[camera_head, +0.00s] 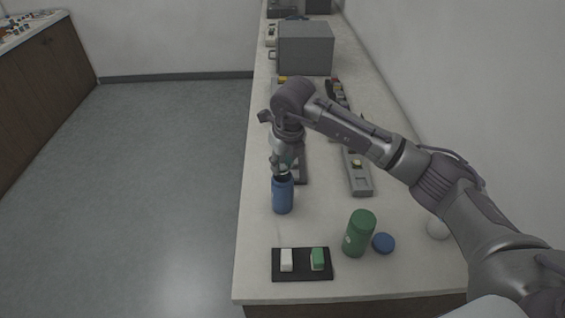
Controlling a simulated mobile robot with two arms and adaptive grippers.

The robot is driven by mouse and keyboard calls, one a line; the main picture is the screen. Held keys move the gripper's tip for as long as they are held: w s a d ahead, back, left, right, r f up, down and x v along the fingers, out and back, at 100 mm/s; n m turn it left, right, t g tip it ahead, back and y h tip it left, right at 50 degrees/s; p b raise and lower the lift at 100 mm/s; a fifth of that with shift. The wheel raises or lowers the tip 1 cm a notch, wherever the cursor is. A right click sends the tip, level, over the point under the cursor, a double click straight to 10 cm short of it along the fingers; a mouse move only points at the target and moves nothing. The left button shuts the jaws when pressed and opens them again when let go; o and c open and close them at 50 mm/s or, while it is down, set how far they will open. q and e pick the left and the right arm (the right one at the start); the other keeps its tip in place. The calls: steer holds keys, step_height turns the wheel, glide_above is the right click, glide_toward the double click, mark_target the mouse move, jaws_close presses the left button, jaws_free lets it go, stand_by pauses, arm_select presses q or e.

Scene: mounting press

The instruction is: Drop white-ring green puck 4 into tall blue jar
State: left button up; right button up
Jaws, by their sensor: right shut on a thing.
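The tall blue jar (283,197) stands upright and open-topped near the left edge of the bench. My right gripper (282,172) points down right above the jar's mouth. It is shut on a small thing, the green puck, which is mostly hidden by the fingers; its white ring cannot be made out. I cannot tell whether the fingertips touch the rim. My left gripper is not in view.
A green jar (359,233) and a blue lid (383,243) stand at the front right. A black tray (301,276) holds a white and a green block. A grey slotted rack (358,182) lies behind, and a grey box machine (305,48) stands farther back.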

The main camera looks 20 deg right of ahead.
steer(key=o, duration=1)
steer(key=shift+r, duration=0.1)
steer(key=shift+r+p, duration=1.45)
steer(key=shift+r, duration=1.45)
steer(key=shift+f, duration=0.1)
